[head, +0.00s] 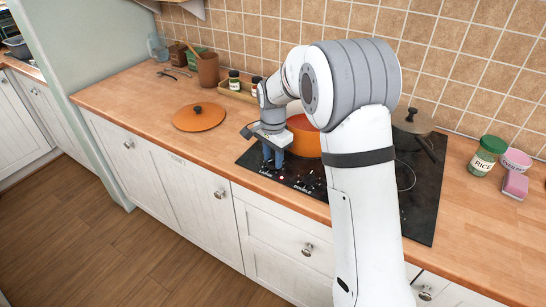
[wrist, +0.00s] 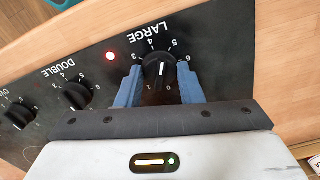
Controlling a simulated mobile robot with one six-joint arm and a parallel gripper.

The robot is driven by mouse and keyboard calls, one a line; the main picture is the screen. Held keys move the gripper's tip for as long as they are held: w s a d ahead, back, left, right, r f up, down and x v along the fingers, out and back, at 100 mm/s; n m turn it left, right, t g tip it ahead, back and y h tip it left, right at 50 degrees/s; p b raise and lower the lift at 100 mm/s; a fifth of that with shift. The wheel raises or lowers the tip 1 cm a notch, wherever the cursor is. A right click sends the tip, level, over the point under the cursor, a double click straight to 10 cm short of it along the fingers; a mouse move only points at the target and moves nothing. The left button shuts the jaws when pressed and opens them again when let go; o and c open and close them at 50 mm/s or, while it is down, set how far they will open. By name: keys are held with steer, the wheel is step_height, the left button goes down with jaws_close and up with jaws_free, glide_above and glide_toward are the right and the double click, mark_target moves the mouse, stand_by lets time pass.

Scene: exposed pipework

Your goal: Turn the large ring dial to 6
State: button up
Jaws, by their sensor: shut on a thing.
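The large ring dial (wrist: 158,72) is a round black knob on the hob's front control strip, with the word LARGE printed by it. Numbers are printed around it; 3, 4, 5 and 6 show clearly. A white line on the knob runs roughly up and down in the wrist view; I cannot tell exactly which number it marks. My gripper (wrist: 158,84) has its blue fingers shut on the knob, one on each side. In the head view my gripper (head: 273,156) is lowered at the hob's front left corner, and the knob is hidden there.
The DOUBLE dial (wrist: 77,97) and another knob (wrist: 18,116) sit to the left on the same strip. An orange pot (head: 304,138) stands behind my gripper. An orange lid (head: 199,117) lies on the counter.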

mark_target(273, 160)
steer(key=m, duration=0.6)
steer(key=shift+r, duration=0.1)
steer(key=m, duration=0.6)
steer(key=shift+w, duration=0.1)
steer(key=shift+m, duration=0.4)
steer(key=o, duration=1)
steer(key=shift+c, duration=0.2)
step_height(273, 160, up, 8)
steer(key=shift+f+b, duration=0.15)
steer(key=shift+b, duration=0.15)
